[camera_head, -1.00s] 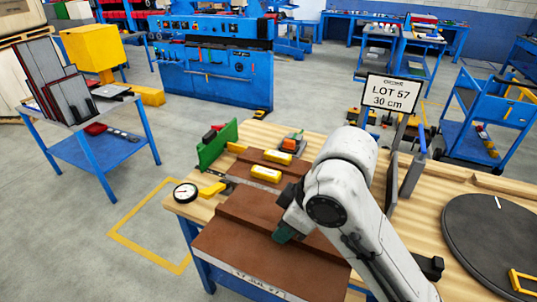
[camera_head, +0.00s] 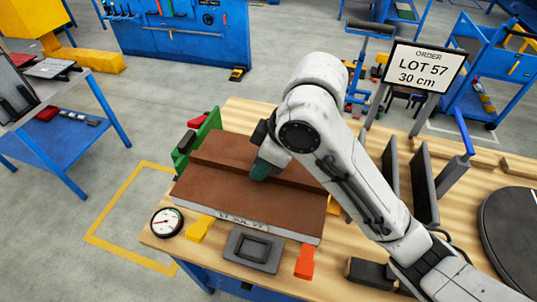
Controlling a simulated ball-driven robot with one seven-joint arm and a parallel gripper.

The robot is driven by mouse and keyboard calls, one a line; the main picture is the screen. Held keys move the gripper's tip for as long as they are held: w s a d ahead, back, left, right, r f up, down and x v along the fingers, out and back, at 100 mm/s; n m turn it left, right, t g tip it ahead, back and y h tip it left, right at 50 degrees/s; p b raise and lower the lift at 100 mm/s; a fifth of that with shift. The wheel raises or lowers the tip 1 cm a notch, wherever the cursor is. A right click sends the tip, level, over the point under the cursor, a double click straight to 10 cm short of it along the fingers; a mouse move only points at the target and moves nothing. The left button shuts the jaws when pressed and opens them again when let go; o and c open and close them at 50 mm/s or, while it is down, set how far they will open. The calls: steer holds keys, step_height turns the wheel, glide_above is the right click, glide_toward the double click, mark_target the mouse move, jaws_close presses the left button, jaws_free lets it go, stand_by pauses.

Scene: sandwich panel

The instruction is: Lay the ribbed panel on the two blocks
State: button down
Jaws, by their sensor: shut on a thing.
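The ribbed panel (camera_head: 215,190) is brown, with a raised rib along its length and a pale printed front edge. It lies roughly level over the wooden bench (camera_head: 365,237). My gripper (camera_head: 262,170) is above its middle, its teal fingers shut on the rib. The two yellow blocks and the lower brown panel that bore them are hidden, covered by the held panel. I cannot tell whether the panel touches the blocks or hovers just above them.
A green bracket (camera_head: 207,131) stands at the panel's back left corner. A dial gauge (camera_head: 167,222), a yellow tab (camera_head: 199,229), a grey square frame (camera_head: 254,250) and an orange tab (camera_head: 305,262) lie in front. Upright dark plates (camera_head: 424,185) and a sign (camera_head: 424,66) stand right.

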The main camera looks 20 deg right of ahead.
steer(key=w+d+f+b, duration=0.1)
steer(key=w, duration=0.1)
steer(key=w+d+f+b, duration=0.1)
steer(key=w+d+f, duration=0.1)
steer(key=w, duration=0.1)
steer(key=w+d+f+b, duration=0.1)
steer(key=w+d, duration=0.1)
steer(key=w, duration=0.1)
steer(key=shift+d+f+b, duration=0.15)
steer(key=shift+f+b, duration=0.1)
steer(key=shift+b, duration=0.05)
steer(key=shift+w+d+f+b, duration=0.4)
steer(key=shift+w+d+f, duration=0.15)
steer(key=shift+f, duration=0.85)
steer(key=shift+w+d+f+b, duration=0.45)
steer(key=shift+w+f, duration=0.25)
steer(key=shift+f, duration=0.65)
steer(key=shift+w+d+f+b, duration=0.45)
steer(key=shift+w+f, duration=0.15)
steer(key=shift+f, duration=0.8)
steer(key=shift+f, duration=0.45)
steer(key=c, duration=0.9)
jaws_free()
